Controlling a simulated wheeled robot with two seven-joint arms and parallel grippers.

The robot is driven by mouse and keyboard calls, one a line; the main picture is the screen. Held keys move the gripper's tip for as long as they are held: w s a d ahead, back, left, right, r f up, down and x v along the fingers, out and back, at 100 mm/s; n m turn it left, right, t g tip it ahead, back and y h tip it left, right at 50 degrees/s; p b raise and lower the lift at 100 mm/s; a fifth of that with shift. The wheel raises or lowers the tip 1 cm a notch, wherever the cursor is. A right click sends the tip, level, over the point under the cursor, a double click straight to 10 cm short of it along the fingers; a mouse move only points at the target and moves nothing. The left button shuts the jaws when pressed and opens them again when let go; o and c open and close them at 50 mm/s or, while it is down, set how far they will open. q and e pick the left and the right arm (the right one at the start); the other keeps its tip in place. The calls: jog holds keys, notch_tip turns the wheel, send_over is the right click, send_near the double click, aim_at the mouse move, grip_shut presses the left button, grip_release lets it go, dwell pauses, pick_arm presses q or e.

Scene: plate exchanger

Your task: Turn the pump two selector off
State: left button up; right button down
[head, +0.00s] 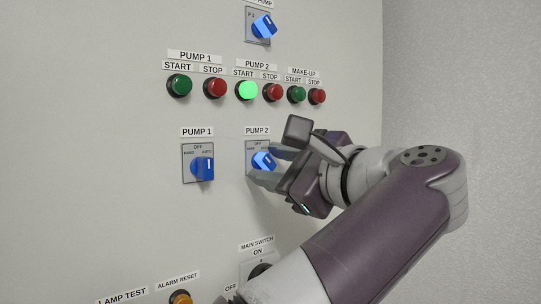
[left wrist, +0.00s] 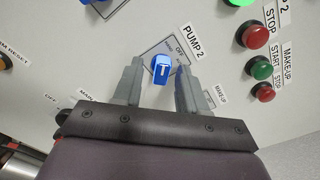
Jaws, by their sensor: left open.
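The pump two selector (head: 263,160) is a blue knob on a small grey plate under the PUMP 2 label, with OFF printed at the plate's top. It also shows in the left wrist view (left wrist: 160,68), with a white mark on its face. The knob looks turned away from straight; its exact setting is hard to read. My left gripper (head: 261,166) is open, with one finger above and one below the knob in the head view. In the left wrist view its fingertips (left wrist: 158,82) stand on both sides of the knob, with gaps visible. My right gripper is not in view.
The pump one selector (head: 203,168) is just left. Above are start and stop buttons, with the pump two start button (head: 247,90) lit bright green. Another blue selector (head: 264,26) is at the top. The main switch (head: 262,268) and alarm reset (head: 180,298) are below.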

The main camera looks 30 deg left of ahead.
pick_arm(q)
jog(key=shift+a+r, duration=0.1)
jog(key=shift+a, duration=0.05)
jog(key=shift+s, duration=0.1)
jog(key=shift+w+a, duration=0.15)
jog(key=shift+w, duration=0.1)
grip_shut()
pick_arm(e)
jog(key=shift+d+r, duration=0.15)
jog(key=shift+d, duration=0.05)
